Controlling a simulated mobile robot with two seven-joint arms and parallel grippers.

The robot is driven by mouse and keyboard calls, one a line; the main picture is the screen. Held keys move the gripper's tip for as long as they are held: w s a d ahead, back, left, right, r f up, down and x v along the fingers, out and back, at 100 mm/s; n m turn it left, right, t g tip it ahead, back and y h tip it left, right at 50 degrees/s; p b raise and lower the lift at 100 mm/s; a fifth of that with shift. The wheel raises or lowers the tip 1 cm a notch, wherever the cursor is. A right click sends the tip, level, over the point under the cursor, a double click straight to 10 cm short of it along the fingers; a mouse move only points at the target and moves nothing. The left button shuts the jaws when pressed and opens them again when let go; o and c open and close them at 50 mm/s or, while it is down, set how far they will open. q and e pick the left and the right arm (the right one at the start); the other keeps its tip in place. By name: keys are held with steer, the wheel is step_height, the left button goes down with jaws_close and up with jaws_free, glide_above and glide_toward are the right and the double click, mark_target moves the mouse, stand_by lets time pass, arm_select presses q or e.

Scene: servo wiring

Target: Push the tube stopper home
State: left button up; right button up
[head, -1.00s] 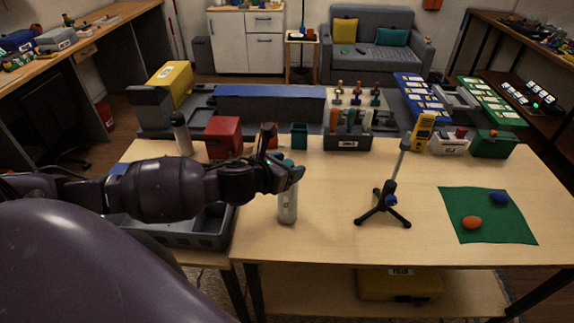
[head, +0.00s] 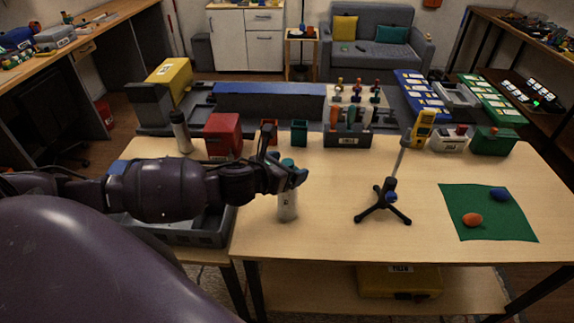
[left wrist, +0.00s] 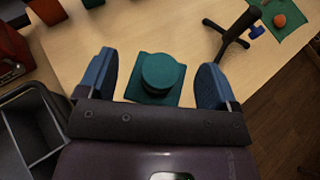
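A pale upright tube (head: 288,207) stands on the table near its front edge, left of the black tripod. A teal stopper (head: 287,162) sits at its top, partly hidden by my left gripper (head: 292,180). In the left wrist view the round teal stopper (left wrist: 162,72) with a square teal part under it lies between the blue fingertips of my left gripper (left wrist: 152,82). The fingers are spread, with a gap on each side of the stopper. How deep the stopper sits in the tube is hidden. My right gripper is not in view.
A green mat (head: 485,225) is farther right. A grey tray (head: 215,232) lies left, and a red box (head: 223,135) stands behind. The table front centre is clear.

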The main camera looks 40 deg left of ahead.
arm_select(q)
steer(key=shift+o, duration=0.2)
steer(key=shift+r, duration=0.15)
steer(key=v, duration=1)
steer(key=shift+s+r+b, duration=0.15)
steer(key=shift+s+b, duration=0.25)
steer(key=shift+s, duration=0.1)
